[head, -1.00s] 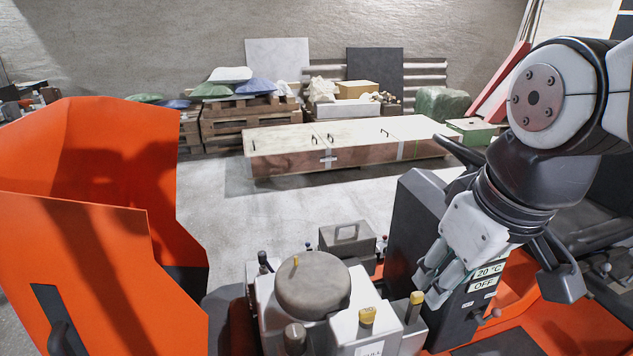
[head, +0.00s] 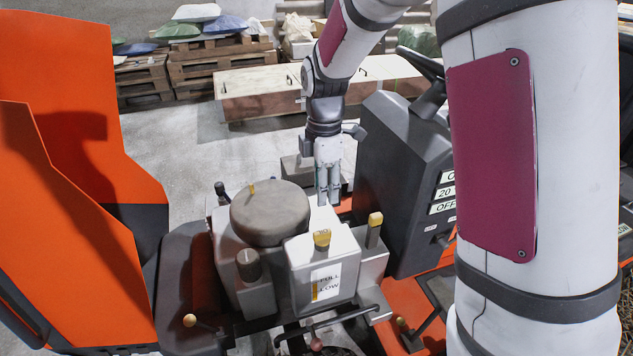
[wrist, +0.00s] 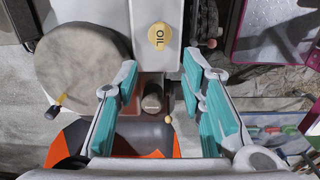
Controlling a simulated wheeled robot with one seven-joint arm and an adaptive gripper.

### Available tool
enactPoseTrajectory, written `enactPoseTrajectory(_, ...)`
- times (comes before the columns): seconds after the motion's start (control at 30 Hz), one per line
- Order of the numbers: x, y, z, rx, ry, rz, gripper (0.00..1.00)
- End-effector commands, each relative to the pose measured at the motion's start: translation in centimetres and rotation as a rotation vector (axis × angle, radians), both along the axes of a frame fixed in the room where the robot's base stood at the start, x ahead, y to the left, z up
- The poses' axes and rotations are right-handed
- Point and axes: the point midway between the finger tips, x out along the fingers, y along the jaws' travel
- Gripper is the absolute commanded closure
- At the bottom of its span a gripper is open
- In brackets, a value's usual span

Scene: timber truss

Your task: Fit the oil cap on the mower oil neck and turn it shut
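My gripper (head: 328,190) points down behind the white tank in the head view. In the wrist view its teal-padded fingers (wrist: 165,112) are apart, with nothing held between them. A yellow cap marked OIL (wrist: 159,36) sits on a white surface ahead of the fingers. In the head view a yellow cap (head: 322,238) tops the white tank (head: 303,268) marked FULL and LOW; it appears to be the same cap. A dark short cylinder (wrist: 151,100) shows below, between the fingers. I cannot tell whether it is the oil neck.
A large round grey housing (head: 270,212) stands left of the tank. A yellow-topped post (head: 375,219) stands right of it. The dark control panel (head: 402,175) rises close right of my gripper. The orange seat-like shell (head: 85,130) is at left.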

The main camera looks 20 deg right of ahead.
Motion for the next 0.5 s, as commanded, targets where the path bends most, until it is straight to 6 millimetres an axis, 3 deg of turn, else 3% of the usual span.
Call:
enactPoseTrajectory(0.17,0.0,0.0,-1.6,0.0,0.002,0.004,0.63)
enactPoseTrajectory(0.5,-0.1,0.0,-7.6,0.0,0.005,0.003,0.63)
